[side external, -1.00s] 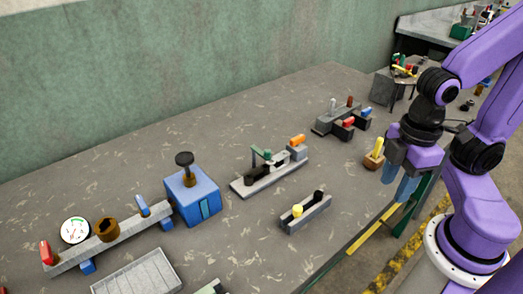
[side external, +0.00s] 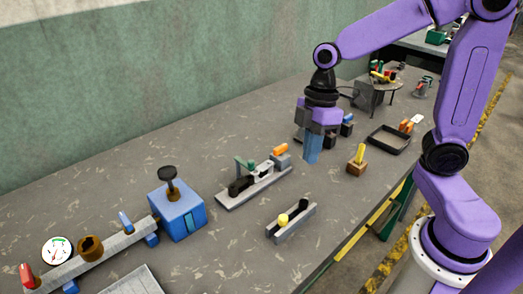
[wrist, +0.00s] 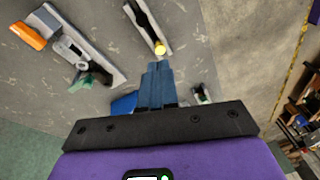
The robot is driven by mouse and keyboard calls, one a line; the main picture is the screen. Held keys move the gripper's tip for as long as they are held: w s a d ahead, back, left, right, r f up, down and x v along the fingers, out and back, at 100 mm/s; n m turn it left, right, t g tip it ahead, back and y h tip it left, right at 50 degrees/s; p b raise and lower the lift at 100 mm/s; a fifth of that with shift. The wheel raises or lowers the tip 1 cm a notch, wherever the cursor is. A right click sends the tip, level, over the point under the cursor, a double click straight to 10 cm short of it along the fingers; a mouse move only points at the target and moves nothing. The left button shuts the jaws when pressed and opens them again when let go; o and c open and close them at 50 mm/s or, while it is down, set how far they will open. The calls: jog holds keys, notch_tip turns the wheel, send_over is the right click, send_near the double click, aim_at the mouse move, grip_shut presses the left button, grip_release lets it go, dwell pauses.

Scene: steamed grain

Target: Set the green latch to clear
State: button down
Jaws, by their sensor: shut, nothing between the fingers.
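The green latch (side external: 241,163) is a small green lever standing on a long grey base (side external: 232,200), near a black and a light-grey part, in the side external view. In the wrist view, the green latch (wrist: 88,82) is left of my fingers. My gripper (side external: 312,161) is right of that base and apart from the latch, its blue fingers pointing down. In the wrist view my gripper (wrist: 157,66) shows its fingers together and empty. Any marking for the clear setting is too small to read.
An orange handle (side external: 280,149) stands at the base's right end. A slotted grey block (side external: 284,237) with a yellow knob (side external: 283,219) lies in front. A blue box (side external: 180,215) stands left. A yellow-handled brown block (side external: 356,165) and black tray (side external: 378,139) are right of my gripper.

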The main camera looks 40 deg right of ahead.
jog(key=w+d+n+y, duration=0.1)
jog(key=w+d, duration=0.3)
jog(key=w, duration=0.3)
jog(key=w+d+t+y, duration=0.1)
jog(key=w+d, duration=0.3)
jog(key=w, duration=0.4)
jog(key=shift+w+d+f+n+t, duration=0.2)
jog(key=shift+d+n+t, duration=0.1)
jog(key=shift+n, duration=0.1)
jog(key=shift+a, duration=0.1)
jog(key=w+a+f, duration=0.1)
jog(key=a+f, duration=0.6)
jog(key=f, duration=0.2)
jog(key=shift+a, duration=0.3)
